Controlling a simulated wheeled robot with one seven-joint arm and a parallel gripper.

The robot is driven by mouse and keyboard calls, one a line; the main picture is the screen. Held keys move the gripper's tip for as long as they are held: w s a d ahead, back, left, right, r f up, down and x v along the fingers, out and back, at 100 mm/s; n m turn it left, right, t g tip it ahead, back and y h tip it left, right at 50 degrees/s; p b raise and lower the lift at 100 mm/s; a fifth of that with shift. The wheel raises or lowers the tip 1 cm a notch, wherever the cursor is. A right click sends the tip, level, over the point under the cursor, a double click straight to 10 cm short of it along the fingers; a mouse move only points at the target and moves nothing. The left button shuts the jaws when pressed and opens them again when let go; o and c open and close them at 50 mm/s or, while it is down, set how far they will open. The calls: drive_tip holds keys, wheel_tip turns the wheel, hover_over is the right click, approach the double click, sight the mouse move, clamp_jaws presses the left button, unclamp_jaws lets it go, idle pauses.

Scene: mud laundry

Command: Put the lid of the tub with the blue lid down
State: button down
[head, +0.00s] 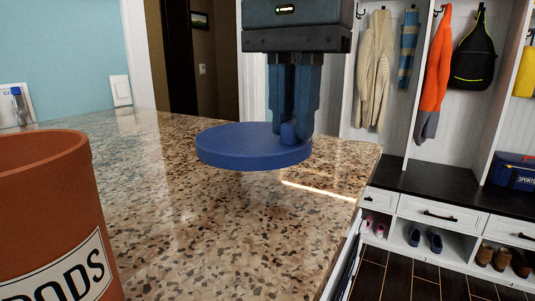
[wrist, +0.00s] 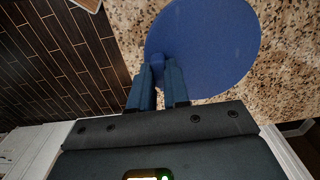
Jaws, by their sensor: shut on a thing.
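The blue lid (head: 240,147) is a flat round disc with a small round knob (head: 289,133) near its right side in the head view. My gripper (head: 292,135) points down and is shut on that knob. The lid looks level over the granite counter; I cannot tell for sure whether it touches the counter. The wrist view shows the lid (wrist: 215,45) beyond my gripper (wrist: 158,75), with the knob between the fingertips. A terracotta tub (head: 40,215) with a label ending in "ODS" stands open at the near left, with no lid on it.
The granite counter (head: 190,235) is mostly clear between the tub and the lid. Its right edge lies just right of my gripper. Beyond are a dark bench (head: 440,180), shoe cubbies and hanging coats. In the wrist view, dark floor (wrist: 60,60) shows past the counter edge.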

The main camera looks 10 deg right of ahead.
sight(268, 138)
drive_tip(key=shift+w+a+f, duration=0.85)
drive_tip(key=shift+w+a, duration=0.1)
drive_tip(key=shift+a, duration=0.15)
drive_tip(key=shift+a+f, duration=0.1)
drive_tip(key=shift+f, duration=1.9)
drive_tip(key=shift+f, duration=0.2)
drive_tip(key=c, duration=1.1)
unclamp_jaws()
drive_tip(key=shift+r, duration=0.15)
wheel_tip(268, 138, up, 12)
drive_tip(key=shift+r, duration=0.1)
drive_tip(key=shift+s, duration=0.1)
